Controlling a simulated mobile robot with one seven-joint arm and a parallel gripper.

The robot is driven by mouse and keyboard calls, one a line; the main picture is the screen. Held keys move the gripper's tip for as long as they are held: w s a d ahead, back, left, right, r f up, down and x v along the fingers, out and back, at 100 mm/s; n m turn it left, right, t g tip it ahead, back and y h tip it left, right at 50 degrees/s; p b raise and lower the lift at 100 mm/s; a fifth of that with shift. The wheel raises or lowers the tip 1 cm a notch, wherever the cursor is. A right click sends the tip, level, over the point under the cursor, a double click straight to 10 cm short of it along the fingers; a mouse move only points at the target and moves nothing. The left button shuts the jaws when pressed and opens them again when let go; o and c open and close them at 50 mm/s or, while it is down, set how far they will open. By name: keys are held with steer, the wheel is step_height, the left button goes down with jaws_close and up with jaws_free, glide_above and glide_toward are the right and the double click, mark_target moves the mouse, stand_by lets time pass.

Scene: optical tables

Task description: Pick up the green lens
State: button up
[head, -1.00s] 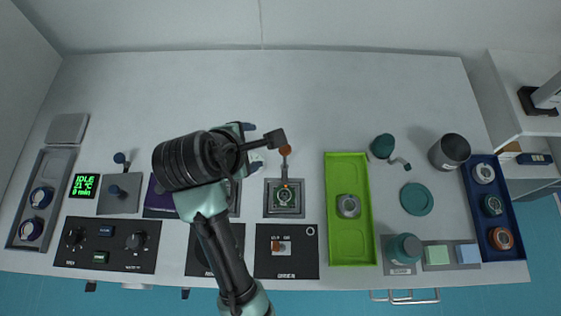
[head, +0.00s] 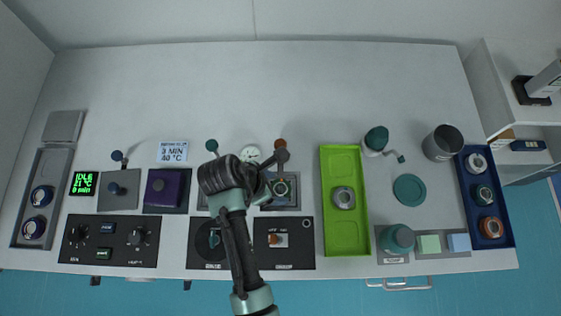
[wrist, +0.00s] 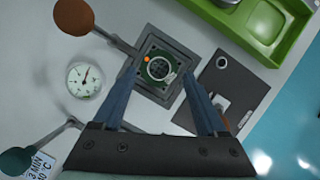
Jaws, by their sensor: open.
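A round ring-like piece (wrist: 158,68) sits in a green square inside a grey frame; in the head view this green piece (head: 281,189) is at the middle of the table. I cannot tell for sure that it is the green lens.
An orange-knobbed lever (wrist: 95,22) and a round dial (wrist: 84,80) stand beside the frame. A switch panel (head: 296,255) is in front. A lime tray (head: 345,166) holding a grey ring lies to the right. The back of the table is clear.

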mark_target(282, 187)
steer(key=shift+x, duration=1.8)
steer(key=shift+w, duration=0.1)
steer(key=c, duration=1)
steer(key=shift+c, duration=0.2)
steer(key=shift+r, duration=0.15)
